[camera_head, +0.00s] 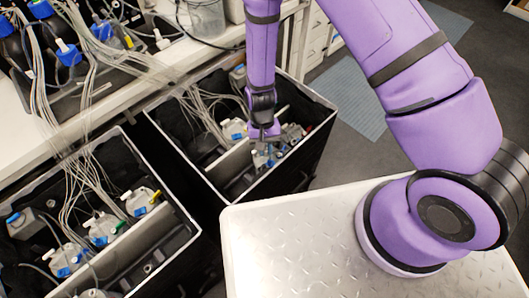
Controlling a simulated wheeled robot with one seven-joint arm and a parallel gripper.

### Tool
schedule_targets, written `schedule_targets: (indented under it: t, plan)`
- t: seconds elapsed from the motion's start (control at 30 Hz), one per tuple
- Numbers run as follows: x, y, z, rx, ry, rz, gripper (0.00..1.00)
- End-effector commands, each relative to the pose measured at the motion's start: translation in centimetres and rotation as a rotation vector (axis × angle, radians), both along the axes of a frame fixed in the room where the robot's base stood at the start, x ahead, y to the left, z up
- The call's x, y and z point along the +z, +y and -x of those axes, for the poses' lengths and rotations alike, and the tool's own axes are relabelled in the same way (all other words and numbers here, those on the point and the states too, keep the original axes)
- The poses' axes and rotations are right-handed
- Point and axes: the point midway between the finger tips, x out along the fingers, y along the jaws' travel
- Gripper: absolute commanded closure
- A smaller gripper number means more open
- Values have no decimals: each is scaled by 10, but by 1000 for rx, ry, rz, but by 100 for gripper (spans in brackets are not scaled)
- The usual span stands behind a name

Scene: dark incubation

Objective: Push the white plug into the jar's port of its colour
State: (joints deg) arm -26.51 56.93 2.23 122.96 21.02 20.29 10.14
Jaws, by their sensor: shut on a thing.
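My gripper (264,138) reaches down into the right-hand black crate (318,98), just above a group of jar tops. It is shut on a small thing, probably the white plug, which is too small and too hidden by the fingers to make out. A jar with blue and greyish fittings (262,158) stands directly below the fingertips. Its ports and their colours cannot be told apart at this size. I cannot tell whether the held thing touches a port.
Another jar with a white and blue top (234,129) stands left of my gripper, beyond a pale divider (208,172). Thin clear tubes (205,112) hang from the bench into the crate. A left-hand crate (190,222) holds several white-topped jars. A metal plate (300,240) lies in front.

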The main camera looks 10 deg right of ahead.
Motion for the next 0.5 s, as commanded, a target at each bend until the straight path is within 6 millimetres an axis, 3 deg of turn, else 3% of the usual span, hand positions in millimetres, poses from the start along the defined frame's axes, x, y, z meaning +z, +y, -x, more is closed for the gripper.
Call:
schedule_targets:
  t: [0.5]
  plan:
    - [-11,-21,-75,-780,-21,-13,100]
